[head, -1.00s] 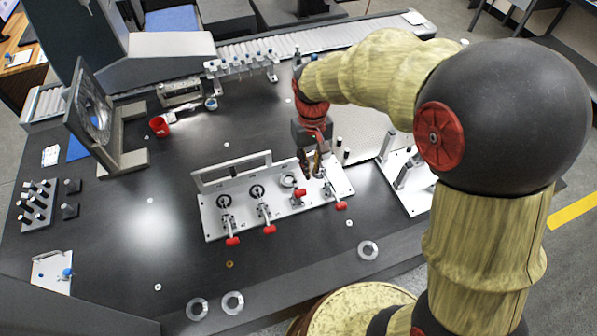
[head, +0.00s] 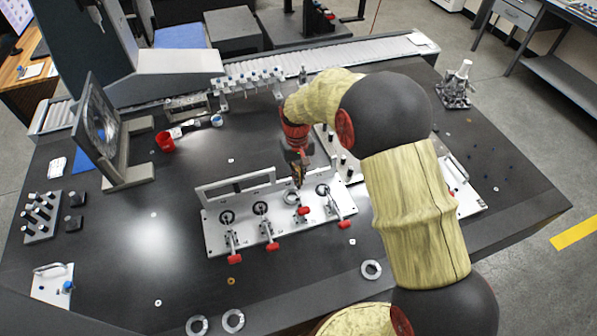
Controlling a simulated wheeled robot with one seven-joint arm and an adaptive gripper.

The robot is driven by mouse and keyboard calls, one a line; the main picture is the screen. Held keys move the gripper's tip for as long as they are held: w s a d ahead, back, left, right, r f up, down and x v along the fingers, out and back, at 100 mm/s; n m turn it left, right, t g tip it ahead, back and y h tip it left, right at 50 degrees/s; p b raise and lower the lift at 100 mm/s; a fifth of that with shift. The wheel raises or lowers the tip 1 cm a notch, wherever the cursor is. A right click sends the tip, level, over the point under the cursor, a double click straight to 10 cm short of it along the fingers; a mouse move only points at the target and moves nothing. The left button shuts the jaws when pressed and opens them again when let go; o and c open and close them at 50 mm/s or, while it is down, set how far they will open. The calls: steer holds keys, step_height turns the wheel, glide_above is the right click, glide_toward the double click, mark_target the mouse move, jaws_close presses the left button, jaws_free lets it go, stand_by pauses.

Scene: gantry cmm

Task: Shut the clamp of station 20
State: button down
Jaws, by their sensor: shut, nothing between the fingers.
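A white fixture plate (head: 215,240) carries a row of several toggle clamps with red handle tips. Three clamps have their handles stretched toward the front edge: the leftmost (head: 234,258), the second (head: 272,246) and the rightmost (head: 343,224). The third clamp's red tip (head: 303,210) sits farther back, close to its post, beside a pale ring (head: 291,198). Station numbers are too small to read, so I cannot tell which is station 20. My gripper (head: 298,184) is shut and empty, pointing down just behind and above the third clamp. Its contact with anything cannot be told.
A raised white rail (head: 235,182) runs along the plate's back. A framed disc stand (head: 100,130) and red cup (head: 165,141) are at left. Loose rings (head: 371,269) lie near the front edge. My arm hides part of the right side.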

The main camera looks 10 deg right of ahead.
mark_target(303, 212)
steer(key=s+f+b, duration=0.1)
steer(key=s+f, duration=0.2)
steer(key=f, duration=0.2)
steer(key=shift+s+d, duration=0.2)
steer(key=shift+d, duration=0.15)
steer(key=shift+s, duration=0.1)
steer(key=shift+s+t+b, duration=0.3)
steer(key=shift+t, duration=0.1)
steer(key=shift+d, duration=0.1)
